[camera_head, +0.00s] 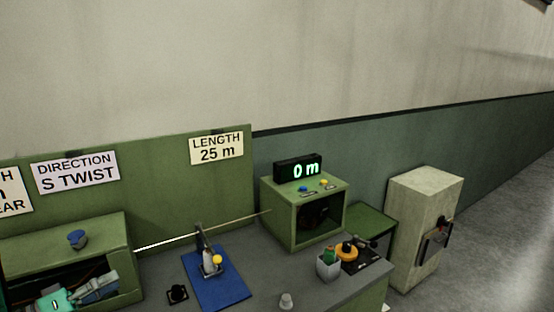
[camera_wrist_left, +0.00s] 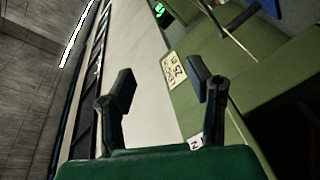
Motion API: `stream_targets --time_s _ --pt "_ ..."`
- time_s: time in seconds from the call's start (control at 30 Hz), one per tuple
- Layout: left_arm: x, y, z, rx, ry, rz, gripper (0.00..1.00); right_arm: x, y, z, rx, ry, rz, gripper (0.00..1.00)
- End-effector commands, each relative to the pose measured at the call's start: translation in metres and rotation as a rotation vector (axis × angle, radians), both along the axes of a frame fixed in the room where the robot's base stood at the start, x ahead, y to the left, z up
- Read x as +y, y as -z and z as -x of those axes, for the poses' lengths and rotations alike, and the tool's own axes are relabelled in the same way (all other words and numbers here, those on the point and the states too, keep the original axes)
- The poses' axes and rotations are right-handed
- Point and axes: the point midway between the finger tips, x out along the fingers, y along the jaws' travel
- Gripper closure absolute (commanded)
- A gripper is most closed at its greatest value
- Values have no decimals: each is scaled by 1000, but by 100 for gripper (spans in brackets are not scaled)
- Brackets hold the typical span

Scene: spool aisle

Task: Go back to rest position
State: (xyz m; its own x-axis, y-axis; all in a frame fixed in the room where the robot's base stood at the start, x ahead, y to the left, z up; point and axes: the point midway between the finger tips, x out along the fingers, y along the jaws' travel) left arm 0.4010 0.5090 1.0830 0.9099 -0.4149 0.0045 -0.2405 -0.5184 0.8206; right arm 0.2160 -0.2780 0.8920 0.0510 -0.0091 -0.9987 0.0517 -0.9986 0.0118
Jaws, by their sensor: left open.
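My left gripper (camera_head: 114,283) is at the lower left of the head view, in front of the open green cabinet. In the left wrist view its two dark fingers (camera_wrist_left: 160,82) stand wide apart with nothing between them. Its green body fills the bottom of that view. The right gripper is in neither view.
A green cabinet (camera_head: 105,237) carries a blue knob (camera_head: 77,239). A pale strand runs past a blue plate (camera_head: 232,285) to a green box (camera_head: 291,222) with a "0 m" display (camera_head: 298,169). A grey cup (camera_head: 328,267) sits right; a beige cabinet (camera_head: 402,240) stands beyond.

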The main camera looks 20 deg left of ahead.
Motion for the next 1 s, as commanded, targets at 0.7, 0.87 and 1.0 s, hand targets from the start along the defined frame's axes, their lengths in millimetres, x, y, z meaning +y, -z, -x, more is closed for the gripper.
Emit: stream_targets --time_s 0.7,0.87,1.0 --pt "-122 139 4 574 -12 -558 54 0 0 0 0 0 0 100" --pt "-170 182 77 860 124 -763 54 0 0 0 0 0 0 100" --pt "-195 197 140 1046 248 -880 54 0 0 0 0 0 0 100"
